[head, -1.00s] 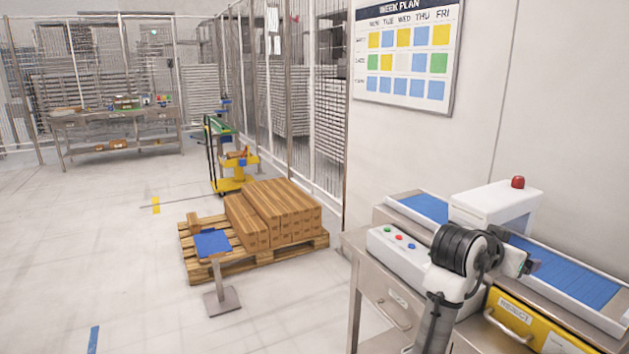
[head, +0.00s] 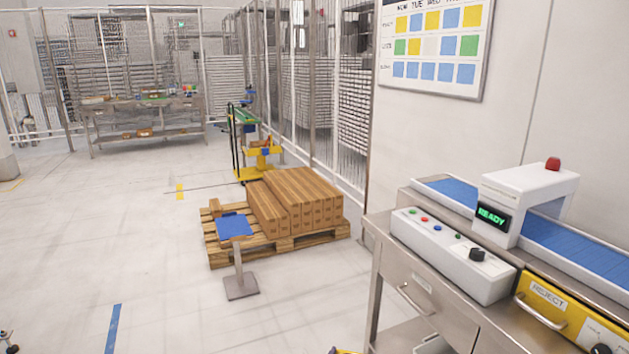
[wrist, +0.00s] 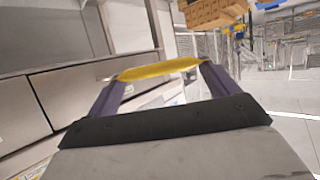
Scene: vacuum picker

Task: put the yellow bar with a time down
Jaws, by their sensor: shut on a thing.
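In the wrist view, my gripper (wrist: 160,77) has its two purple fingers closed on the ends of a yellow bar (wrist: 160,69). The bar lies across between the fingertips, seen nearly edge-on and slightly bowed. No time marking is readable on it. The bar is held in the air, beside grey drawer fronts and above the pale floor. In the head view only a small yellow and dark bit (head: 343,351) shows at the bottom edge, too little to identify with certainty.
On the right stands a steel counter (head: 408,268) with a button box (head: 452,254), a conveyor (head: 575,245), a scanner reading READY (head: 491,217) and a yellow REJECT drawer (head: 556,305). A pallet (head: 285,246) with cartons and a blue-topped stand (head: 239,284) are mid-floor. Floor at left is mostly clear.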

